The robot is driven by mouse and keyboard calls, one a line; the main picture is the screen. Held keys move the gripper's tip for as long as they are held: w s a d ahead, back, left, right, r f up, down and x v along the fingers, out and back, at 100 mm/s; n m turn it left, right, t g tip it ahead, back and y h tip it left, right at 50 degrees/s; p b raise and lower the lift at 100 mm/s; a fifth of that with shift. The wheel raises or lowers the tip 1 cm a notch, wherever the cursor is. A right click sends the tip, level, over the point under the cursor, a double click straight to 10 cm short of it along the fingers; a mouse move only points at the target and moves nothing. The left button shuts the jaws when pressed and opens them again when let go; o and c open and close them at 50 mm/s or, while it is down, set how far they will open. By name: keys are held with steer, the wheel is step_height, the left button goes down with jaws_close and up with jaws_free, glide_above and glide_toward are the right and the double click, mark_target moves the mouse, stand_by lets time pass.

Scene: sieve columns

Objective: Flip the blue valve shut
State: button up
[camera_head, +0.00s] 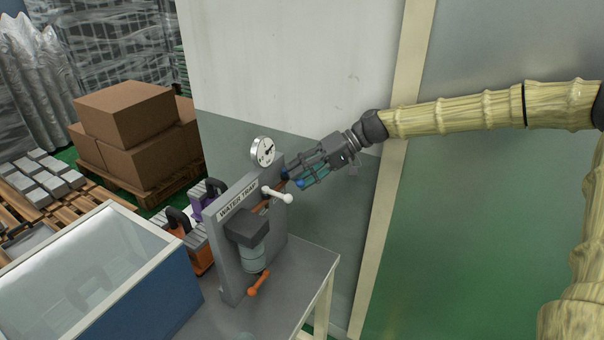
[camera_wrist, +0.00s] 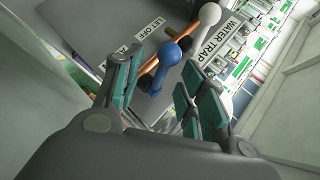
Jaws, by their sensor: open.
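The blue valve (camera_wrist: 168,56) has a short lever with a round ball end, mounted on a copper pipe on the grey panel marked WATER TRAP (camera_head: 229,228). In the head view its blue ball (camera_head: 299,184) shows just below my fingertips, and the rest is partly hidden by them. My gripper (camera_head: 306,172) reaches in from the right at the panel's far side. In the wrist view my gripper (camera_wrist: 156,72) is open, with the blue lever between its teal finger pads in the picture. I cannot tell whether a pad touches it.
A white-handled valve (camera_head: 277,195) sits close beside the blue one on the same pipe. A dial gauge (camera_head: 262,151) stands above the panel. An orange handle (camera_head: 259,284) sticks out low in front. A wall (camera_head: 345,190) is close behind my gripper.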

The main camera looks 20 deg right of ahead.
steer(key=shift+r, duration=0.1)
step_height(320, 180, up, 10)
stand_by(0.6)
